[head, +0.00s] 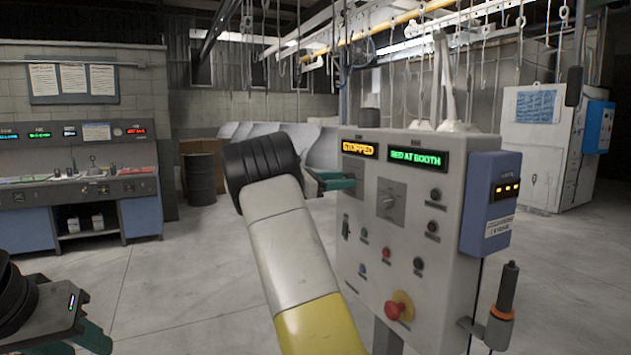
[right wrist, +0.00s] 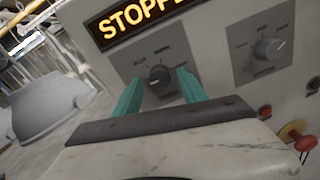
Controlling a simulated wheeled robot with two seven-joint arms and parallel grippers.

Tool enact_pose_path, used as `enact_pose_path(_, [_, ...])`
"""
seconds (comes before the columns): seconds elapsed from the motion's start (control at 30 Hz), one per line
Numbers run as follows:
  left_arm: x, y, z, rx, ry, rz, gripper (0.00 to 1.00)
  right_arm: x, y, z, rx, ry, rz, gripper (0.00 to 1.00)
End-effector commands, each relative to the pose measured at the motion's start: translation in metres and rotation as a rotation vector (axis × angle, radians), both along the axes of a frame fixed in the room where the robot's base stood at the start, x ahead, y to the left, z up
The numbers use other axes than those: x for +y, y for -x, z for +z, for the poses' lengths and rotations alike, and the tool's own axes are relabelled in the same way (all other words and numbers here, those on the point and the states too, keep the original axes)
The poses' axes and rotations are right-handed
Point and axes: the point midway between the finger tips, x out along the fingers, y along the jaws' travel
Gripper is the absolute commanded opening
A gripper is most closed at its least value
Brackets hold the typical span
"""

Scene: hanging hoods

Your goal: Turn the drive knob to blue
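The grey control box (head: 405,240) stands right of centre. In the right wrist view, a dark round knob (right wrist: 159,76) sits on a grey plate under the "STOPPED" display; a small label at its upper left seems to read "BLUE". My right gripper (right wrist: 158,80) is open, with one teal fingertip on each side of this knob and gaps between. I cannot tell how close the tips are to the panel. In the head view my right gripper (head: 335,181) hides this knob. My left gripper (head: 78,340) is at the lower left, away from the box and partly cut off.
A second knob (right wrist: 268,48) sits to the right on its own plate. Small buttons and a red emergency button (head: 399,306) are lower on the box. A blue unit (head: 487,205) is on its right side. Hooks hang overhead. Floor left of the box is clear.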

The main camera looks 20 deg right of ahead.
Motion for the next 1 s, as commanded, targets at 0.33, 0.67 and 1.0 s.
enact_pose_path(0.33, [0.0000,0.0000,0.0000,0.000,0.000,0.000,0.36,0.0004,-0.0001,-0.0002,0.000,-0.001,0.000,0.00])
enact_pose_path(0.67, [0.0000,0.0000,0.0000,0.000,0.000,0.000,0.36,0.0006,-0.0003,-0.0001,-0.072,-0.007,0.000,0.00])
enact_pose_path(1.0, [0.0000,0.0000,0.0000,0.000,0.000,0.000,0.36,0.0009,-0.0012,0.0002,-0.333,-0.028,0.001,0.00])
